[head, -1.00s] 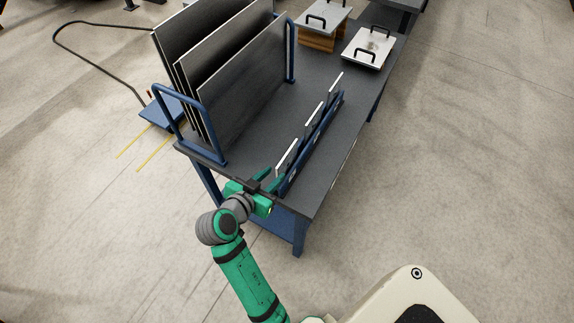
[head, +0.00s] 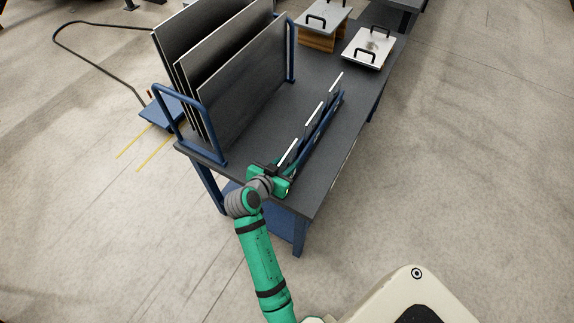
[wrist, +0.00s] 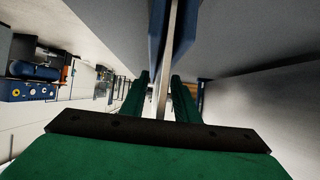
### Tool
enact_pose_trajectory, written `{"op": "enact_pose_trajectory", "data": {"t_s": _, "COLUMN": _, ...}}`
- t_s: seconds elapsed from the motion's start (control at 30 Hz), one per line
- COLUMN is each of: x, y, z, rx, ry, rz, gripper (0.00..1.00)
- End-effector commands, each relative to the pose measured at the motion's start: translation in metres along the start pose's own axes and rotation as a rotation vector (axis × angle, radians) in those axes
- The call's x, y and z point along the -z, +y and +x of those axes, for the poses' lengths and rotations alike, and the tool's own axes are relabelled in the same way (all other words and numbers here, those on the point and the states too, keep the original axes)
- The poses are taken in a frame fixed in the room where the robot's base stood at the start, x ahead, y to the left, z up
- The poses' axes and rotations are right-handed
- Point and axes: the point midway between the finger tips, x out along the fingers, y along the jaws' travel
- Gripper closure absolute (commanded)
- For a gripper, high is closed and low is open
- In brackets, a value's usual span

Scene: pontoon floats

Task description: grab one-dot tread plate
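Three small tread plates stand on edge in a row in a low blue rack (head: 318,135) along the table. The nearest plate (head: 289,152) is at the front end, with a middle plate (head: 313,113) and a far plate (head: 336,82) behind it. No dot marks are readable, so I cannot tell which has one dot. My gripper (head: 279,170) is at the nearest plate. In the wrist view, the green fingers of my gripper (wrist: 161,92) are apart, one on each side of the plate's thin edge (wrist: 164,88). Narrow gaps seem to show; firm contact is not visible.
Large dark sheets (head: 240,85) stand in a blue-framed rack left of the small plates. Two handled plates (head: 367,48) (head: 322,17) lie at the table's far end. The dark table top (head: 340,130) is clear right of the blue rack.

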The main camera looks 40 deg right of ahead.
Motion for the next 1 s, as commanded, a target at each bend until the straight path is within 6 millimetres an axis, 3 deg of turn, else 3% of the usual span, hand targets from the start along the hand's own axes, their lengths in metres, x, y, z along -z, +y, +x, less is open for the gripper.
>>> {"op": "enact_pose_trajectory", "data": {"t_s": 0.23, "x": 0.000, "y": 0.000, "z": 0.002, "rx": 0.000, "ry": 0.000, "rz": 0.000, "gripper": 0.72}}
{"op": "enact_pose_trajectory", "data": {"t_s": 0.37, "x": 0.000, "y": 0.000, "z": 0.002, "rx": 0.000, "ry": 0.000, "rz": 0.000, "gripper": 1.00}}
{"op": "enact_pose_trajectory", "data": {"t_s": 0.77, "x": 0.005, "y": 0.000, "z": -0.001, "rx": 0.001, "ry": 0.002, "rz": 0.003, "gripper": 1.00}}
{"op": "enact_pose_trajectory", "data": {"t_s": 1.0, "x": 0.038, "y": 0.000, "z": -0.018, "rx": 0.001, "ry": 0.004, "rz": 0.006, "gripper": 1.00}}
